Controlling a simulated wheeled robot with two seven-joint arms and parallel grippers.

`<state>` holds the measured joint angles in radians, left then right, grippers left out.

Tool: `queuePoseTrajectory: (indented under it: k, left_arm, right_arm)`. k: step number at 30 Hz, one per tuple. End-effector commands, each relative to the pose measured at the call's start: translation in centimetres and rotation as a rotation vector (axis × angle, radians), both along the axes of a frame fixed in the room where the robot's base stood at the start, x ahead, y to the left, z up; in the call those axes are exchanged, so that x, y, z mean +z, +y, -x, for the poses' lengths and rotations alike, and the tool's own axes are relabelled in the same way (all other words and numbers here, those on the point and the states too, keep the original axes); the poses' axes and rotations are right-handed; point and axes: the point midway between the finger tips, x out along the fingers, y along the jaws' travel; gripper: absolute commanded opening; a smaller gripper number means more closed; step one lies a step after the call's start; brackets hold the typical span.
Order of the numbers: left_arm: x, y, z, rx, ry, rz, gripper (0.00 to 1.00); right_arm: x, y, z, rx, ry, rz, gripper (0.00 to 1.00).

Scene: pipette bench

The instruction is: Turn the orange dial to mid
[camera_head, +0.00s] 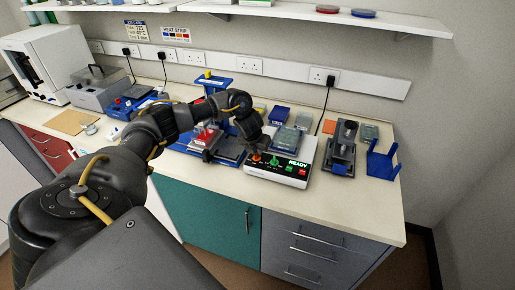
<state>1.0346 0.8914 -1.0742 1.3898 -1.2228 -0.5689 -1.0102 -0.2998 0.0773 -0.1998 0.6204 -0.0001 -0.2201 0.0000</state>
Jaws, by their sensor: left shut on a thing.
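The orange dial (256,158) is a small knob at the left of the top panel of a white device (284,177). The device has a lit READY display (297,163) and red and green controls. My left gripper (259,149) comes down from above over this panel, jaws pointing down and shut on the orange dial. The jaws hide part of the dial, and its pointer position is too small to read. My right gripper is not in view.
A blue stand with a red block (203,139) is left of the device. A grey holder (343,150) and a blue rack (382,160) stand to its right. The bench front right (365,205) is clear.

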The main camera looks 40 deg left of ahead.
Motion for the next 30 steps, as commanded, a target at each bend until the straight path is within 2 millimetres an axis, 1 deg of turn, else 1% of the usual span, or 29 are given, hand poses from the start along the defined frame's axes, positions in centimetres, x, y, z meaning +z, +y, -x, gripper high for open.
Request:
queuePoseTrajectory:
  k: [6,18,19,23,30]
  left_arm:
    - [0.18,0.10,-0.09,0.035,-0.003,0.001,0.00]
    - [0.15,0.11,-0.11,0.039,-0.004,0.000,0.00]
    - [0.16,0.11,-0.11,0.039,-0.004,0.000,0.12]
    - [0.12,0.10,-0.08,0.038,-0.003,0.000,0.29]
    - [0.05,0.05,-0.03,0.037,-0.001,0.000,0.30]
  right_arm:
    - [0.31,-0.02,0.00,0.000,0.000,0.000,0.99]
    - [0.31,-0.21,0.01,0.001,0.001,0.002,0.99]
    - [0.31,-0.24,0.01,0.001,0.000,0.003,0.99]
    - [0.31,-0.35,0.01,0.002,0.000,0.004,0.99]
    - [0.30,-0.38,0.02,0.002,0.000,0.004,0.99]
